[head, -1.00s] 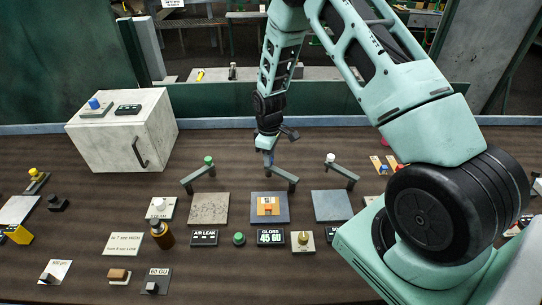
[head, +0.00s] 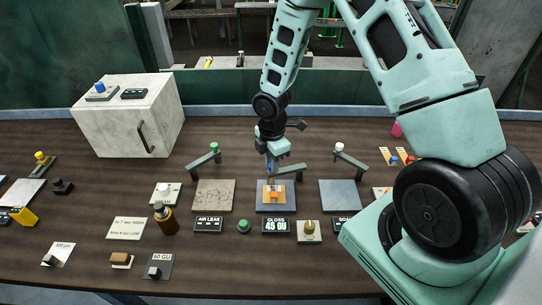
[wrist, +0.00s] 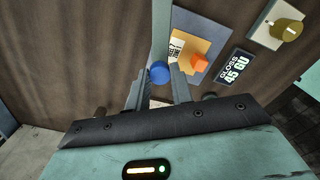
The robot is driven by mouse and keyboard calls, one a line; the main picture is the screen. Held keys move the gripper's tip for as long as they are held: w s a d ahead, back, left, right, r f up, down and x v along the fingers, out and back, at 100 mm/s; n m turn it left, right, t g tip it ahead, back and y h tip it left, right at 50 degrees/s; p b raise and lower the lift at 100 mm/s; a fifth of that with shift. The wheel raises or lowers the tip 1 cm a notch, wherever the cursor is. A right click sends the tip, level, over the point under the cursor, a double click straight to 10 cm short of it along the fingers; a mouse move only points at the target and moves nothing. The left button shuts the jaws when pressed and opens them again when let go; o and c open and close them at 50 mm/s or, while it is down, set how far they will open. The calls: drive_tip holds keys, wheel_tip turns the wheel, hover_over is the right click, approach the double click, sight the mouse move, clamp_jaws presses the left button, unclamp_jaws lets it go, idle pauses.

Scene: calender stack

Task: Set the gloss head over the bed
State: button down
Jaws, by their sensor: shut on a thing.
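The gloss head is a grey swing bar (head: 289,171) on a post, with a blue knob (wrist: 159,72) at its free end. My gripper (head: 269,165) is shut on this knob; in the wrist view the knob sits between the fingertips. The bar reaches left from its post, along the back edge of the bed. The gloss bed is a blue-grey square plate (head: 290,206) with an orange and cream piece (head: 274,195) on it. In the wrist view the bed (wrist: 213,42) lies just right of the knob. The "GLOSS 45 GU" display (head: 276,226) stands in front.
A similar bar with a green knob (head: 214,147) stands left, and one with a white knob (head: 339,147) right, each behind its own plate. A brass knob (head: 309,228) and a green button (head: 243,227) flank the display. A white cabinet (head: 130,120) stands back left.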

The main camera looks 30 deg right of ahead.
drive_tip(key=shift+s+a+n, duration=0.15)
drive_tip(key=shift+s+n, duration=0.65)
drive_tip(key=shift+n, duration=0.25)
drive_tip(key=shift+s+a+n, duration=0.1)
drive_tip(key=shift+s+n, duration=0.7)
drive_tip(key=shift+n, duration=0.25)
drive_tip(key=shift+s, duration=0.1)
drive_tip(key=c, duration=1.2)
unclamp_jaws()
drive_tip(key=shift+r, duration=0.15)
wheel_tip(320, 180, up, 17)
drive_tip(key=p, duration=0.1)
drive_tip(key=shift+a, duration=0.1)
drive_tip(key=s+a+f+m+b, duration=0.1)
drive_tip(key=s+a+m+b, duration=0.7)
drive_tip(key=s+a+m, duration=0.6)
drive_tip(key=s+a, duration=0.4)
drive_tip(key=s, duration=0.3)
drive_tip(key=shift+a+f+y+b, duration=0.25)
drive_tip(key=shift+y+b, duration=0.05)
drive_tip(key=shift+b, duration=0.05)
